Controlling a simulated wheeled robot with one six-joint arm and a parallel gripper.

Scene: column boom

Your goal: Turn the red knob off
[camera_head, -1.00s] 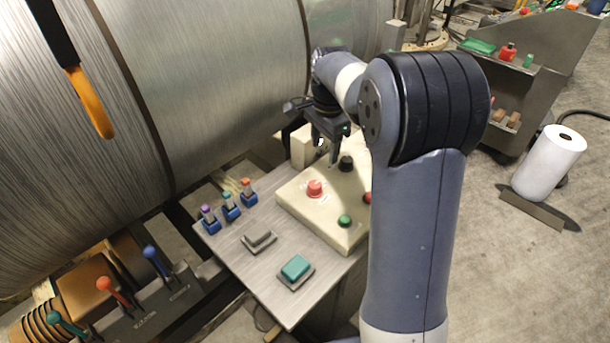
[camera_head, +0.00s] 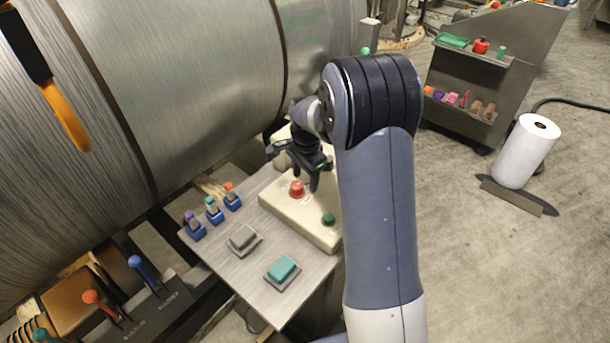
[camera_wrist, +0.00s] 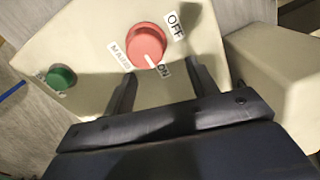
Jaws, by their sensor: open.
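The red knob (camera_wrist: 147,45) sits on a cream control box with OFF and ON labels beside it in the wrist view. Its white mark points toward the ON label (camera_wrist: 164,68); the OFF label (camera_wrist: 175,25) is at its upper right. In the head view the red knob (camera_head: 297,189) is on the cream box (camera_head: 300,215), just below my gripper (camera_head: 301,187). In the wrist view my gripper (camera_wrist: 160,80) is open, its two fingers short of the knob and on either side of its near edge, apart from it.
A green knob (camera_wrist: 61,77) is on the same box. Blue-based switches (camera_head: 213,210), a grey button (camera_head: 243,237) and a teal button (camera_head: 283,268) are on the metal panel. A large metal drum (camera_head: 180,80) stands close behind.

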